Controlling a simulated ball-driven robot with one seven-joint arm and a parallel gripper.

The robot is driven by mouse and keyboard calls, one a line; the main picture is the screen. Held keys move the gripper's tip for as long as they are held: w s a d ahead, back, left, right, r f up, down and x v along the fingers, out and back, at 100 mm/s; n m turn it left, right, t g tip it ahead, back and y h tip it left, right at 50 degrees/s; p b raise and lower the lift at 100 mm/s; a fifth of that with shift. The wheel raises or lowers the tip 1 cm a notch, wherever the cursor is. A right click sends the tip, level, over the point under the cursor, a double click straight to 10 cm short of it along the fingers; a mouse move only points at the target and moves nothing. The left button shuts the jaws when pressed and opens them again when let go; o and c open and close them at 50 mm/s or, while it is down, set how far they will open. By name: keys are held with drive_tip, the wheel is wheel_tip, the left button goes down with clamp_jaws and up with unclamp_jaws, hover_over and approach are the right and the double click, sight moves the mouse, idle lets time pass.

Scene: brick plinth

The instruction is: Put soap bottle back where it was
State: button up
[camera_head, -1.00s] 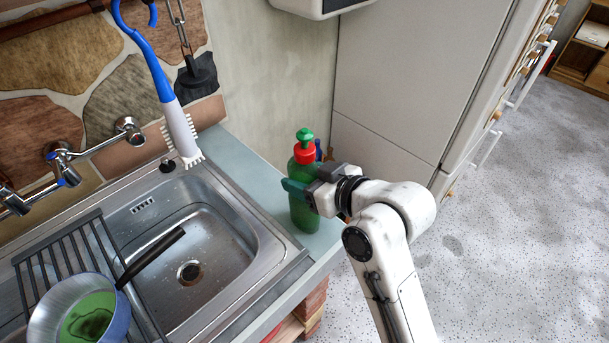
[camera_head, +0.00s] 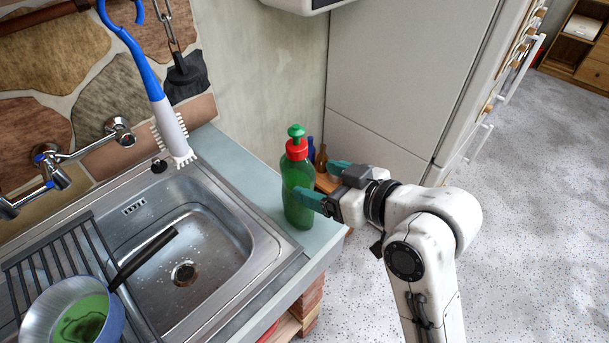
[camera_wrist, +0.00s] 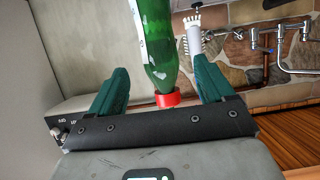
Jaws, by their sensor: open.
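The soap bottle (camera_head: 297,180) is green with a red collar and a green pump top. It stands upright on the blue-grey counter (camera_head: 237,165), between the sink and the counter's right edge. My gripper (camera_head: 321,184) is open to the right of the bottle. One green finger overlaps the bottle's right side in the head view; I cannot tell whether it touches. The other finger is apart, further back.
The metal sink (camera_head: 215,225) is left of the bottle, with a rack and a pan (camera_head: 72,310) of green liquid. A blue-and-white brush (camera_head: 172,128) hangs on the wall. Small blue and brown bottles (camera_head: 321,158) stand behind my gripper. A tall pale cabinet (camera_head: 405,75) is behind.

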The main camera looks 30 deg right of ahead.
drive_tip(key=p+v, duration=0.2)
drive_tip(key=v, duration=0.1)
drive_tip(key=shift+r, duration=0.35)
drive_tip(key=shift+f+p+v, duration=0.25)
drive_tip(key=shift+p+v, duration=0.75)
drive_tip(key=shift+p, duration=0.4)
drive_tip(key=shift+s, duration=0.15)
drive_tip(key=s+d+f+m+g+h, duration=0.2)
drive_tip(key=s+f+g, duration=0.4)
drive_tip(key=s+f, duration=0.3)
drive_tip(key=s+d+f+m+g+h, duration=0.2)
drive_tip(key=s+f+g, duration=0.4)
drive_tip(key=s+f, duration=0.4)
drive_tip(key=shift+d+f+h, duration=0.3)
drive_tip(key=shift+d+f, duration=0.05)
drive_tip(key=shift+f, duration=0.2)
drive_tip(key=shift+c, duration=0.3)
